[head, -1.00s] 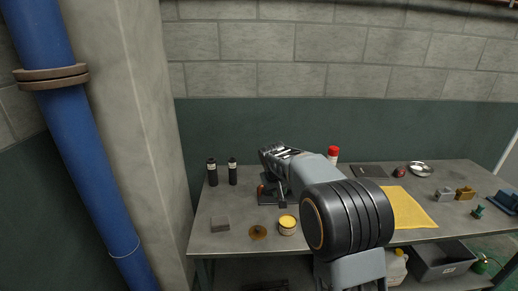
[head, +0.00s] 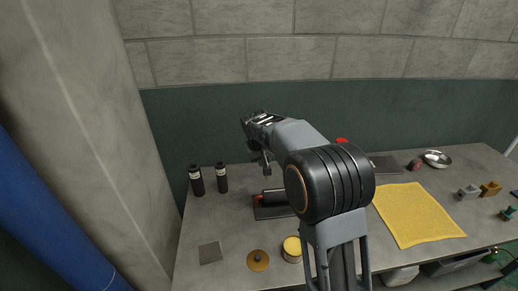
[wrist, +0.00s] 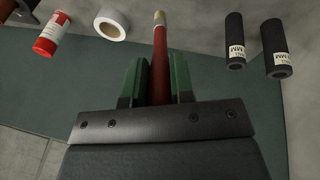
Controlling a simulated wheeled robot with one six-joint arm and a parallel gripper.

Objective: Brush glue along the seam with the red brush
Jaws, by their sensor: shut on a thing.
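My gripper (wrist: 157,78) is shut on the red brush (wrist: 160,62), which sits between the green fingers with its pale tip pointing away from the palm. In the head view my gripper (head: 266,165) hangs above the table near a dark stand (head: 266,213) that bears a black tube (head: 273,196) with an orange-red end. The brush is not clear there. An open tin with yellow contents (head: 292,246) stands in front of the stand. A brown-yellow lid (head: 258,261) lies left of the tin. I cannot make out the seam.
Two black labelled cylinders (head: 196,181) (head: 221,178) stand at the back left. A grey block (head: 210,252) lies front left. A yellow cloth (head: 415,217) lies right of my arm. The wrist view shows a red-and-white can (wrist: 50,34) and a white roll (wrist: 111,23).

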